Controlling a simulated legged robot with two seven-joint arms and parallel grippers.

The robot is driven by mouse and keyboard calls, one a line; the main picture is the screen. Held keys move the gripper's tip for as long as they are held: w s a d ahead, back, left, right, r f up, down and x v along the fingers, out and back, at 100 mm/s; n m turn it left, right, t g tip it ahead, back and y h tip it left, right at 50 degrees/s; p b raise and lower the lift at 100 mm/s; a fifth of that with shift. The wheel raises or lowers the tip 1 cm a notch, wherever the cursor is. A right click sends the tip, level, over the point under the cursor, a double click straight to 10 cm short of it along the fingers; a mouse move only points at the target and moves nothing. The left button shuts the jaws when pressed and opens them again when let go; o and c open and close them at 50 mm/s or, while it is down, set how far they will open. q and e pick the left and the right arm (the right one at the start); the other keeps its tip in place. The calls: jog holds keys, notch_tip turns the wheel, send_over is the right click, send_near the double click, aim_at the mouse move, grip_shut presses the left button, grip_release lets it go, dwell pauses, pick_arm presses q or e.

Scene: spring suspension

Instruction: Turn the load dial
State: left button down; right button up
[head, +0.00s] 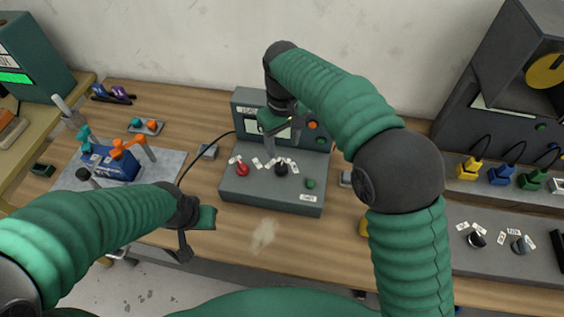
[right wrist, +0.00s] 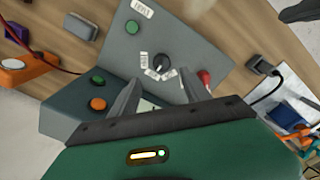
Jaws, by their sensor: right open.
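A black dial (head: 281,169) with several small white labels fanned around it sits on the sloped top of a grey control box (head: 262,195). The dial also shows in the right wrist view (right wrist: 162,61), its light pointer mark hard to read. My right gripper (head: 282,143) is over the back of the box, just behind the dial. In the right wrist view its two fingers (right wrist: 161,80) are apart and empty, with the dial beyond the gap, not held. My left gripper (head: 184,245) hangs empty in front of the bench, left of the box; its finger gap is unclear.
On the box, a red knob (head: 243,169) is left of the dial and a green button (head: 310,184) right. Its upright back panel has an orange button (head: 312,125). A blue device (head: 112,165) stands left; other dials (head: 477,239) are right.

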aim_at(280, 166)
jog(key=f, duration=0.6)
jog(key=a+f, duration=0.1)
jog(key=f, duration=0.2)
jog(key=shift+w+a+f, duration=0.1)
jog(key=shift+w+f, duration=0.1)
jog(key=shift+f, duration=0.3)
jog(key=shift+w+d, duration=0.1)
jog(key=shift+d, duration=0.25)
jog(key=shift+c, duration=1.3)
jog(key=shift+a, duration=0.15)
grip_shut()
